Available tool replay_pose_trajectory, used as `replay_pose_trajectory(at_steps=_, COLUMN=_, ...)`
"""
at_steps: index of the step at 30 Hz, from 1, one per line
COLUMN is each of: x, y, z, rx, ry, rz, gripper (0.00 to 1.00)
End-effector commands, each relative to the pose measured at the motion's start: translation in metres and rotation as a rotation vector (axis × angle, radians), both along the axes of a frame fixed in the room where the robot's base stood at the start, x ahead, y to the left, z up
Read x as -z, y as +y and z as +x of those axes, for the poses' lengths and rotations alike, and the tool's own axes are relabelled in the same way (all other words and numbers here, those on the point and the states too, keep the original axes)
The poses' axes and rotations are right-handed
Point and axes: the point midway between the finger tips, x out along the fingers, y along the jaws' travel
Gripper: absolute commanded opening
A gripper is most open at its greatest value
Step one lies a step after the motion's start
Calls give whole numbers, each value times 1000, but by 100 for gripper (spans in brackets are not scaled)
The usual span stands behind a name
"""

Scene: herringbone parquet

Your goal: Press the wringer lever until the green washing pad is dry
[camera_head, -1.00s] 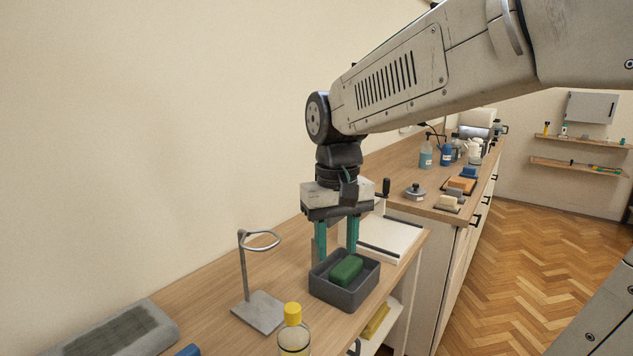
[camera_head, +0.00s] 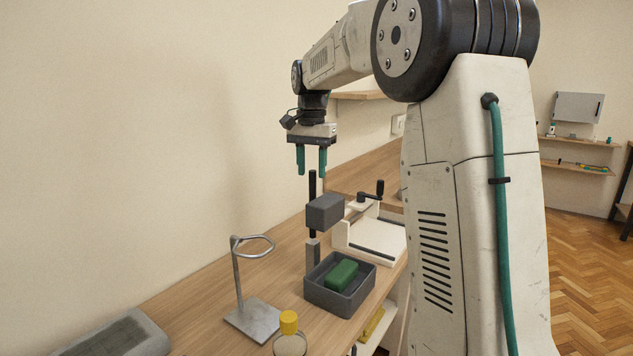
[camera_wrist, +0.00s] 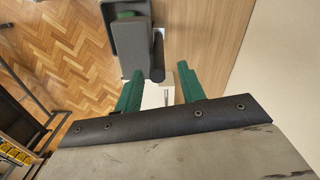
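The green washing pad (camera_head: 342,275) lies in the dark grey tray (camera_head: 340,305) of the wringer on the wooden bench. A grey press block (camera_head: 326,211) is raised above the tray with a clear gap over the pad. The black wringer lever (camera_head: 312,190) stands upright at the block's left side. My gripper (camera_head: 312,174) is open and empty, fingers pointing down, near the lever's top. In the wrist view the black lever (camera_wrist: 158,60) shows just beyond my open fingers (camera_wrist: 160,82); contact cannot be told. The press block (camera_wrist: 130,45) there partly hides the pad.
A metal stand with a ring (camera_head: 253,310) and a yellow-capped bottle (camera_head: 290,325) stand in front of the tray. A white board with a crank handle (camera_head: 372,238) is behind it. The wall runs along the bench's left.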

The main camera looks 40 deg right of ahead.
Motion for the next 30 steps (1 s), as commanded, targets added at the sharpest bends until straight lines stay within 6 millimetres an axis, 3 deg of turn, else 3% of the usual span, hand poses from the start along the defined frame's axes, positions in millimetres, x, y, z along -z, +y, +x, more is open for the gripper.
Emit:
replay_pose_trajectory(at_steps=7, x=35, y=0, z=-1, rx=-2, ry=3, rz=1, gripper=40)
replay_pose_trajectory(at_steps=18, x=43, y=-1, z=-1, rx=0, ry=0, rz=0, gripper=40)
replay_pose_trajectory(at_steps=19, x=43, y=-1, z=-1, rx=0, ry=0, rz=0, gripper=37)
replay_pose_trajectory(at_steps=23, x=43, y=-2, z=-1, rx=0, ry=-1, rz=1, gripper=1)
replay_pose_trajectory(at_steps=26, x=43, y=-1, z=0, rx=0, ry=-2, rz=0, gripper=0)
replay_pose_trajectory(at_steps=27, x=44, y=-21, z=0, rx=8, ry=-2, rz=0, gripper=0)
replay_pose_trajectory(at_steps=30, x=43, y=-8, z=-1, rx=1, ry=-6, rz=0, gripper=0)
